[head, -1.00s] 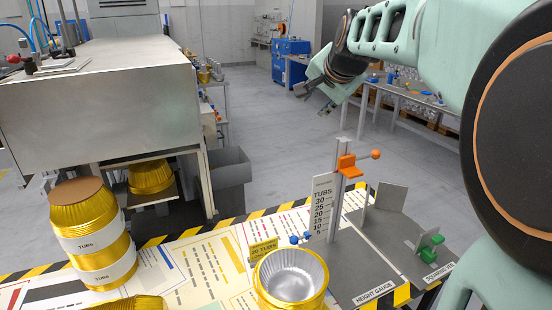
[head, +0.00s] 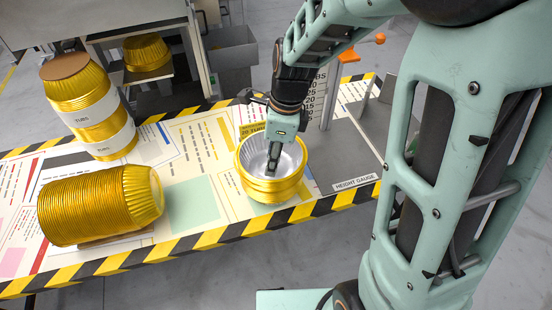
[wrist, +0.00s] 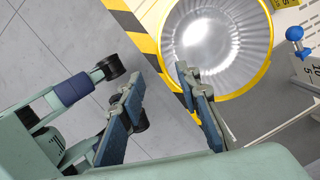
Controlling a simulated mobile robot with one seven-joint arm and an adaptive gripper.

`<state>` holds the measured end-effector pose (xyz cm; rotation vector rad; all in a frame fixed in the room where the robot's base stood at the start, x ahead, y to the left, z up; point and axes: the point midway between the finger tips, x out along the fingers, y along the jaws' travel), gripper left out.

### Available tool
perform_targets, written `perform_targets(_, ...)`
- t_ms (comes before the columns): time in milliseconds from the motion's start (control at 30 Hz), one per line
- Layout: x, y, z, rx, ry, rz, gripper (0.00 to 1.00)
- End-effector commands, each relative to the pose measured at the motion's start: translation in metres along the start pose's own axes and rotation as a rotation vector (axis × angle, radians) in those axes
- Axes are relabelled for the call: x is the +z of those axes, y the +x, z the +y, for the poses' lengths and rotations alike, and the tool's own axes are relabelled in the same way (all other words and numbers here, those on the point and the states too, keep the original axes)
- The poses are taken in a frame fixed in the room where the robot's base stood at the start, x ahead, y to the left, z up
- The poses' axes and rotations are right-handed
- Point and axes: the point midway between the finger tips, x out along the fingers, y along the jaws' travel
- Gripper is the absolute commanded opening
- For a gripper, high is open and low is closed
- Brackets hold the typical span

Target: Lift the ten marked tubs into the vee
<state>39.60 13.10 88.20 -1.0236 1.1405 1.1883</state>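A short nested stack of gold foil tubs (head: 272,192) stands upright, open end up, near the table's front edge. A yellow card (head: 250,130) behind it is partly hidden. My gripper (head: 272,170) points down over the stack's mouth; its tips appear against the silver inside. In the wrist view my gripper (wrist: 158,85) has its fingers apart with nothing between them. The right finger overlaps the near rim of the tubs (wrist: 215,45); the left finger is outside it, over the floor. Contact cannot be told. The squaring vee is hidden behind my arm.
A banded upright tub stack (head: 88,100) and a long stack lying on its side (head: 98,205) are at left. The height gauge post (head: 331,105) stands close behind and right of my gripper.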

Motion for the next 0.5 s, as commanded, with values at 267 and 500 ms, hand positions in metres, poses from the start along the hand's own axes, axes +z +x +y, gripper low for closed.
perform_targets(267,-0.001,0.045,0.002,0.006,0.004,0.002,0.31)
perform_targets(500,-0.001,0.063,0.000,0.004,0.004,0.001,0.31)
